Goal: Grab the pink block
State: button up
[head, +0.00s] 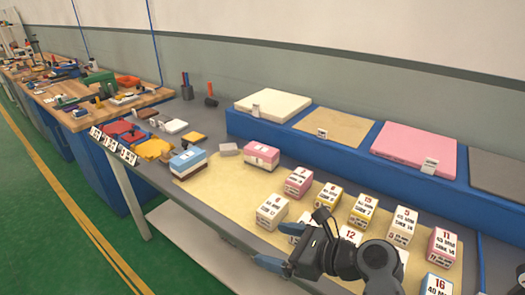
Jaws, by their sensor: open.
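Several blocks are pink. A pink-topped block (262,156) sits at the back left of the yellow mat (225,190). A second pink block (299,182), with a printed label, stands nearer the middle. A third pink block (443,247) is at the far right. My gripper (279,246) is at the lower middle with its blue fingertips apart and nothing visible between them. It is in front of the nearest white block (272,211), and my arm hides part of the blocks behind it.
Yellow (328,196) and white (400,226) labelled blocks crowd the mat around my arm. Behind, a blue raised shelf (345,160) bears flat slabs, one of them pink (413,146). A blue-and-white block (188,162) stands left. Green floor (60,215) is clear.

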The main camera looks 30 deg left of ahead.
aim_at(266, 159)
jog(key=i+j, duration=0.4)
jog(key=i, duration=0.15)
jog(key=i+j, duration=0.45)
jog(key=i, duration=0.1)
